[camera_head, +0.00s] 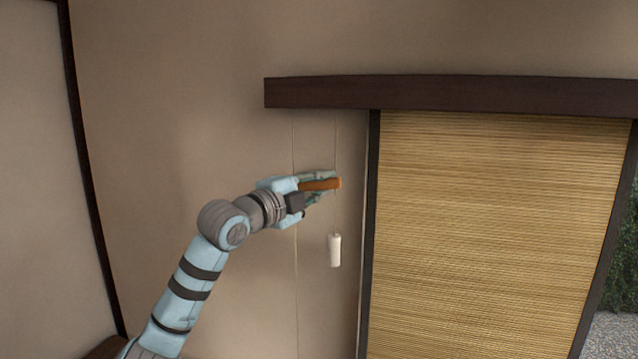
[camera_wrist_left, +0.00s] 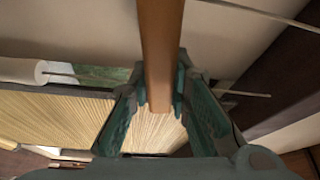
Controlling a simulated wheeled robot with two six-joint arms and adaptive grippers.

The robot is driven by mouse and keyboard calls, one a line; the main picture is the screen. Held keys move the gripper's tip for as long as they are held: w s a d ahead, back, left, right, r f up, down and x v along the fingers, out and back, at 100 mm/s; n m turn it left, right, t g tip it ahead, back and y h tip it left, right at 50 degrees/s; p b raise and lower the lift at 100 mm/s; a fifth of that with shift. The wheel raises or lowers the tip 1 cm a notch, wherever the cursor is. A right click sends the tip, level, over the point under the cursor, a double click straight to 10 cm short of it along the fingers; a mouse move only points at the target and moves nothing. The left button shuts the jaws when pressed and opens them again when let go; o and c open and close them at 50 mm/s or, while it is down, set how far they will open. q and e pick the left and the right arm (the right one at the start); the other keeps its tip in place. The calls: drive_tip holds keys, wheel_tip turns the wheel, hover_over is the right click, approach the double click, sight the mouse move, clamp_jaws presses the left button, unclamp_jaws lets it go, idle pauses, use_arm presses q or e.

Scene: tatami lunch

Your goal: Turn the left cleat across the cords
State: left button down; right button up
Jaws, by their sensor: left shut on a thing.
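The left cleat (camera_head: 325,184) is an orange-brown wooden bar. In the head view it lies nearly level, its right end at the right cord (camera_head: 337,145). The left cord (camera_head: 294,145) runs down behind my left gripper. My left gripper (camera_head: 318,187) is shut on the cleat. In the left wrist view the cleat (camera_wrist_left: 160,40) runs up from between the fingers of the gripper (camera_wrist_left: 164,95). One cord (camera_wrist_left: 255,13) crosses the top right there. I cannot tell whether the cords touch the cleat. My right gripper is not in view.
A white pull (camera_head: 335,250) hangs on the right cord below the gripper. A bamboo blind (camera_head: 500,220) hangs to the right beside a dark post (camera_head: 370,210). A dark beam (camera_head: 450,94) runs above. The wall (camera_head: 180,100) at left is bare.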

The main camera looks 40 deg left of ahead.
use_arm(q)
drive_tip(key=shift+f+m+g, duration=0.15)
drive_tip(key=shift+m+g, duration=0.25)
drive_tip(key=shift+m, duration=0.5)
drive_tip(key=c, duration=1.5)
unclamp_jaws()
